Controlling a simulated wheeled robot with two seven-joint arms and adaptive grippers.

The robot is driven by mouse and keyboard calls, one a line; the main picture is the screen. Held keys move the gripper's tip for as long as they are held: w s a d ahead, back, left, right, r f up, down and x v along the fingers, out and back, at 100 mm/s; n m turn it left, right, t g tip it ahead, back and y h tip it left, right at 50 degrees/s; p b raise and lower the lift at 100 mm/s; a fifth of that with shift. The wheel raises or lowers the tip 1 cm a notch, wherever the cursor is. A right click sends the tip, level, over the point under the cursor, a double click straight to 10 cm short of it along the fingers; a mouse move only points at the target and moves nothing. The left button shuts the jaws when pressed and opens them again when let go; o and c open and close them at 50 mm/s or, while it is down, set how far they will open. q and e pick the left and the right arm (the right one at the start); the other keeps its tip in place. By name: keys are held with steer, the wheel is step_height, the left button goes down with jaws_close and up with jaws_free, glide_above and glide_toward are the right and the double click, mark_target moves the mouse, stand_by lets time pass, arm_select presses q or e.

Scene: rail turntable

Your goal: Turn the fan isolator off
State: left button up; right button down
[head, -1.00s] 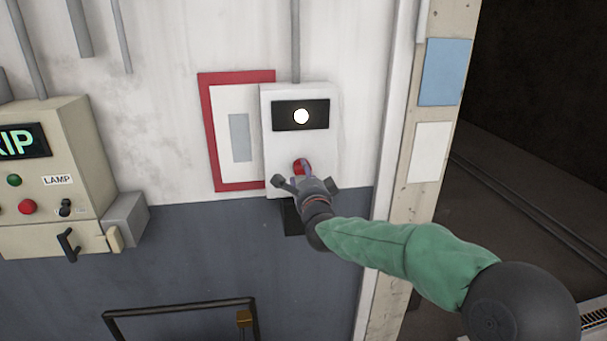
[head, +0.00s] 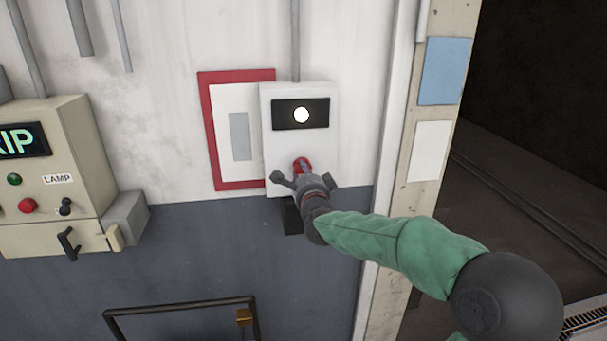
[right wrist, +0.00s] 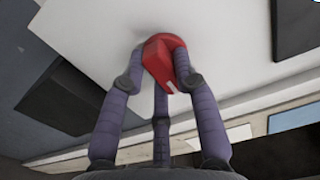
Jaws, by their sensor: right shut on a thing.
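The fan isolator is a white wall box (head: 299,150) with a black panel (head: 301,115) and a lit round white lamp (head: 301,116). A red knob (head: 302,164) sits on its lower front. My right gripper (head: 303,172) is at the knob, its arm reaching in from the right. In the right wrist view the red knob (right wrist: 165,65) lies between the purple fingers of my right gripper (right wrist: 160,68), which are closed around it. A small light mark shows on the knob's edge. My left gripper is not in view.
A red-framed notice (head: 206,130) hangs just left of the box. A beige control box (head: 78,150) with buttons and a lamp switch is at the far left. A dark rail (head: 180,308) stands below. A doorway post (head: 414,190) and dark track area are at right.

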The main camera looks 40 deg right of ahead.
steer(key=shift+n, duration=0.3)
steer(key=n+p, duration=0.1)
steer(key=n, duration=0.4)
steer(key=n+p, duration=0.1)
steer(key=n, duration=0.5)
steer(key=n+p, duration=0.1)
steer(key=n, duration=0.5)
steer(key=shift+s+d+r, duration=0.15)
steer(key=shift+d+r, duration=0.1)
stand_by(0.3)
steer(key=c, duration=0.9)
jaws_free()
steer(key=shift+c, duration=0.2)
steer(key=v, duration=1.2)
